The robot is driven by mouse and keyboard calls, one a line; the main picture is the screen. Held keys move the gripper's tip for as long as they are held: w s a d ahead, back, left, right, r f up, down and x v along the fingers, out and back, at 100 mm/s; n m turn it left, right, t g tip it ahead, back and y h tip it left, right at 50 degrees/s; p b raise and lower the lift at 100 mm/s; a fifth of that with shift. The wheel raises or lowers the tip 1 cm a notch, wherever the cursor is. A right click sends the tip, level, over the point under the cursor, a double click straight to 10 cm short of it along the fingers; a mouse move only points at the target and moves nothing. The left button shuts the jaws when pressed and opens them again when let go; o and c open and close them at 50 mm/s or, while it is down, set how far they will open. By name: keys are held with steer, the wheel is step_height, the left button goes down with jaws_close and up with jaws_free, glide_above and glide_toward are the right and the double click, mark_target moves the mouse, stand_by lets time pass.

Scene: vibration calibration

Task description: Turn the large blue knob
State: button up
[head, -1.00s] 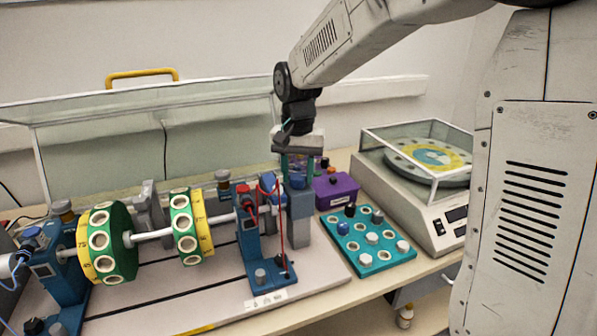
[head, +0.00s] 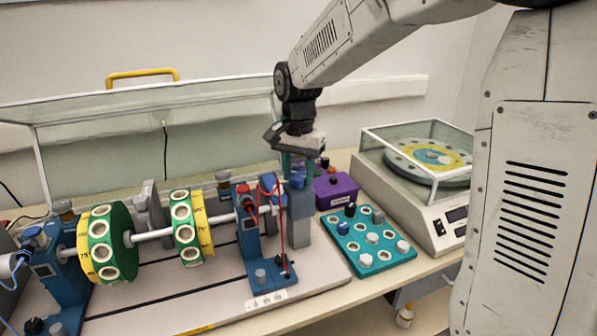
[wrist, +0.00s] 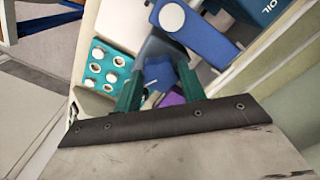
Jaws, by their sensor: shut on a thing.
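The large blue knob (head: 298,181) sits on top of a grey post at the right end of the shaft rig. My gripper (head: 297,168) comes down on it from above, with teal fingers on either side. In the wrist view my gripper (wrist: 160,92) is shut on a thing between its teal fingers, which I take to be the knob. The fingers and the palm hide much of the knob, so its angle cannot be read.
A blue bearing stand (head: 256,252) with red cables is close left of the post. Green and yellow discs (head: 110,243) sit on the shaft. A purple box (head: 335,190), a teal tray (head: 372,265) of weights and a covered balance (head: 425,215) stand to the right.

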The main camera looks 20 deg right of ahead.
mark_target(298, 176)
steer(key=o, duration=1)
steer(key=shift+c, duration=0.2)
step_height(298, 176, up, 8)
steer(key=shift+f, duration=0.1)
steer(key=shift+n, duration=0.3)
steer(key=s+d+f+n, duration=0.1)
steer(key=s+n, duration=0.1)
steer(key=s, duration=0.8)
steer(key=s+d+f+n+t, duration=0.1)
steer(key=s+n, duration=0.2)
steer(key=s, duration=0.7)
steer(key=s+d+f+n, duration=0.1)
steer(key=s+n, duration=0.2)
steer(key=s, duration=0.7)
steer(key=shift+d+f, duration=0.2)
steer(key=shift+d, duration=0.05)
